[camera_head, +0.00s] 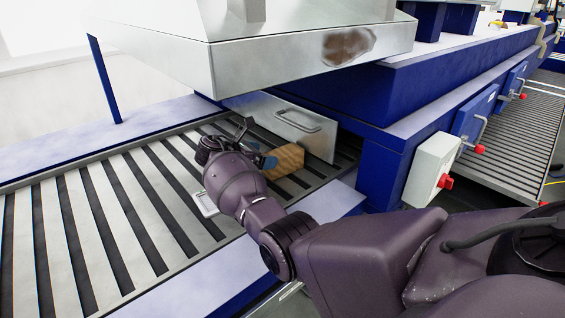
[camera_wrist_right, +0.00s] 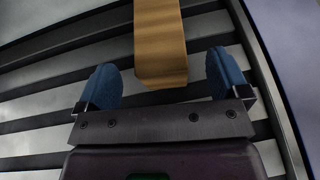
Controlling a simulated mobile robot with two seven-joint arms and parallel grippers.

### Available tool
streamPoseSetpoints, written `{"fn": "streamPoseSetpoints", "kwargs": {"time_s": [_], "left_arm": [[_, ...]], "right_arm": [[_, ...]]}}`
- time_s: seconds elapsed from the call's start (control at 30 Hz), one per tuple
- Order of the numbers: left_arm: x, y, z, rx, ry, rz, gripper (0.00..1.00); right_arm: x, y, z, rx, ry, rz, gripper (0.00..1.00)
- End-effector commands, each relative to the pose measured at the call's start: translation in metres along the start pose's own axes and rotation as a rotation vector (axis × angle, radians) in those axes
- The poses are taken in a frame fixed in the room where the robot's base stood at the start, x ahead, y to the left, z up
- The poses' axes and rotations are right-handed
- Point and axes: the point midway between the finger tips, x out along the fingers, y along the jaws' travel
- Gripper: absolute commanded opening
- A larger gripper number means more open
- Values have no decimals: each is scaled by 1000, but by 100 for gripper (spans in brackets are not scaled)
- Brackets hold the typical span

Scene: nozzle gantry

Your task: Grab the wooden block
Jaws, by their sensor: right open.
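The wooden block (camera_head: 285,161) lies on the slatted conveyor, beside my right gripper and in front of a metal panel with a handle. In the right wrist view the block (camera_wrist_right: 160,45) extends from the top edge down to between the fingertips. My right gripper (camera_head: 258,150) is open, with its blue fingertips apart. In the wrist view the right gripper (camera_wrist_right: 163,85) has one finger on each side of the block's near end, with visible gaps on both sides. My left gripper is not in view.
The slatted conveyor (camera_head: 88,225) runs left and is bare there. A metal hood (camera_head: 280,50) overhangs it above. A metal panel with a handle (camera_head: 290,122) stands behind the block. A white box with a red button (camera_head: 432,170) is mounted on the blue frame at right.

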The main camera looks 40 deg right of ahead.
Motion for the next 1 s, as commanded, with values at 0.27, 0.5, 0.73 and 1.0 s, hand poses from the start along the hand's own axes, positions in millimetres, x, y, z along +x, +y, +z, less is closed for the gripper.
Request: {"fn": "streamPoseSetpoints", "kwargs": {"time_s": [0.27,0.5,0.73,1.0], "left_arm": [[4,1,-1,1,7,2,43],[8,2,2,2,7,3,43],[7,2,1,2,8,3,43],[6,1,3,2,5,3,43]], "right_arm": [[24,0,-2,0,-1,-1,94],[52,1,-2,0,0,-1,94],[52,1,-1,1,0,1,94],[52,1,-1,1,0,1,52]]}}
